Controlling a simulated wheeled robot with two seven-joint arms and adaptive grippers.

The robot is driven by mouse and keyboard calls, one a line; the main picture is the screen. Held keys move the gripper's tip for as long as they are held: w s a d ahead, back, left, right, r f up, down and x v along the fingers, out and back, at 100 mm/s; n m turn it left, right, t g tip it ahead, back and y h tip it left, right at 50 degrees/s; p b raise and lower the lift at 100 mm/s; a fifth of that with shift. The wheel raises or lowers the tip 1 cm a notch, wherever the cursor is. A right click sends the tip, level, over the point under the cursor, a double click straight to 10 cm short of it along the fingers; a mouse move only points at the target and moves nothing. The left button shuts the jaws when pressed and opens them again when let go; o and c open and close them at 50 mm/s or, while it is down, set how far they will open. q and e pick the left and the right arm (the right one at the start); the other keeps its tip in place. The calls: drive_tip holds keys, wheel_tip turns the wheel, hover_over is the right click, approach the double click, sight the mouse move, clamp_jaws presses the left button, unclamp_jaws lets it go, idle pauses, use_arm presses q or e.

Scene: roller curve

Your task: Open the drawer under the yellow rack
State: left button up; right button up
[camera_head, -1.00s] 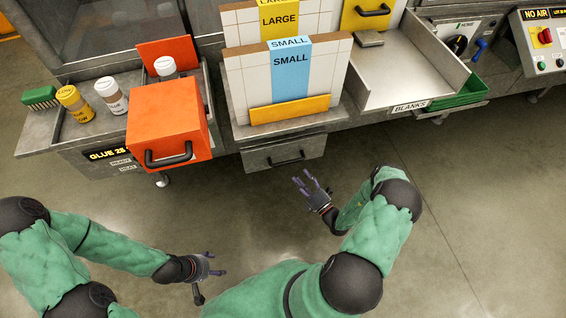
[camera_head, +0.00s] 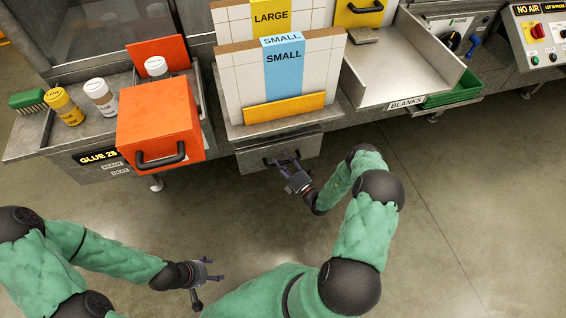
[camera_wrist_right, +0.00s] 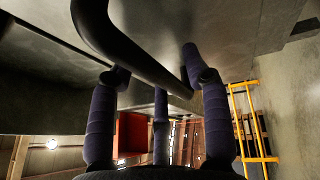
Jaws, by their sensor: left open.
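The grey drawer (camera_head: 250,158) sits under the rack that holds the tiled SMALL and LARGE boards and a yellow front strip (camera_head: 284,108). Its front looks flush with the frame, so it appears shut. My right gripper (camera_head: 283,158) is at the drawer's black handle and covers most of it in the head view. In the right wrist view the handle (camera_wrist_right: 125,50) crosses just ahead of the spread fingers (camera_wrist_right: 160,85); whether they touch it I cannot tell. My left gripper (camera_head: 220,270) is open and empty, low over the floor.
An orange box (camera_head: 158,120) with a black handle juts out left of the drawer. Glue bottles (camera_head: 100,97) and a green brush (camera_head: 27,99) stand further left. A blanks tray (camera_head: 400,80) is on the right. The floor in front is clear.

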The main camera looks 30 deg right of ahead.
clamp_jaws()
drive_tip(key=s+a+p, duration=0.1)
drive_tip(key=s+a, duration=0.1)
drive_tip(key=s, duration=0.9)
drive_tip(key=s+a, duration=0.3)
drive_tip(key=s, duration=0.8)
drive_tip(key=shift+p, duration=0.4)
drive_tip(key=shift+s+a, duration=0.1)
drive_tip(key=shift+o, duration=0.6)
unclamp_jaws()
